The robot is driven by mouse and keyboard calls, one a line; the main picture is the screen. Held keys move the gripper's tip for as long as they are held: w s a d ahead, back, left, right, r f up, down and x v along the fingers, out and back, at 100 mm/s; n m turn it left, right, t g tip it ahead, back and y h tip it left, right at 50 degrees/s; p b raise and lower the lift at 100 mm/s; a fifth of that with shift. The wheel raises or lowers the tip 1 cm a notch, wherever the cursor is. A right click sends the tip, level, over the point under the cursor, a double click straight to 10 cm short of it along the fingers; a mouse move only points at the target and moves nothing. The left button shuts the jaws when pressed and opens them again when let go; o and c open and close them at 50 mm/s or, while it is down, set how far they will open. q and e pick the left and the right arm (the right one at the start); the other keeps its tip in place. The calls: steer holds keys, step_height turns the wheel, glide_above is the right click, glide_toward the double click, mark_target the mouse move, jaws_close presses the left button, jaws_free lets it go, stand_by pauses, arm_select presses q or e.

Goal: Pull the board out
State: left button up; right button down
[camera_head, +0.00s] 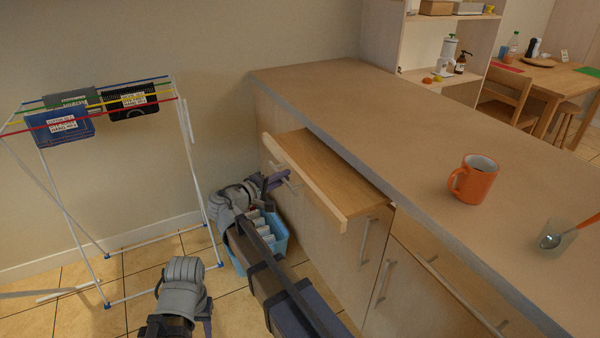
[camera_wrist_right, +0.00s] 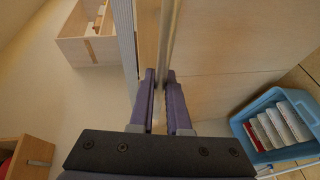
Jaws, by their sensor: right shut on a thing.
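The board (camera_head: 325,168) is a light wood pull-out panel under the counter top. It sticks out from the cabinet front and has a pale front strip with a metal bar handle (camera_head: 286,174). My right gripper (camera_head: 277,181) is at that handle. In the right wrist view its purple fingers (camera_wrist_right: 160,82) are shut on the metal bar (camera_wrist_right: 168,40), one on each side. My left arm shows at the bottom of the head view, with a purple part of the left gripper (camera_head: 206,308) at its edge. The left gripper's opening cannot be made out.
A blue crate (camera_head: 273,234) with white items stands on the floor below the board, beside my right arm. An orange mug (camera_head: 474,180) and a glass (camera_head: 553,238) stand on the counter (camera_head: 400,130).

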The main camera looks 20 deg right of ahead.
steer(key=shift+s+a, duration=0.1)
steer(key=shift+a, duration=0.95)
steer(key=c, duration=1.2)
jaws_free()
steer(key=shift+o, duration=0.2)
arm_select(q)
steer(key=shift+a, duration=0.1)
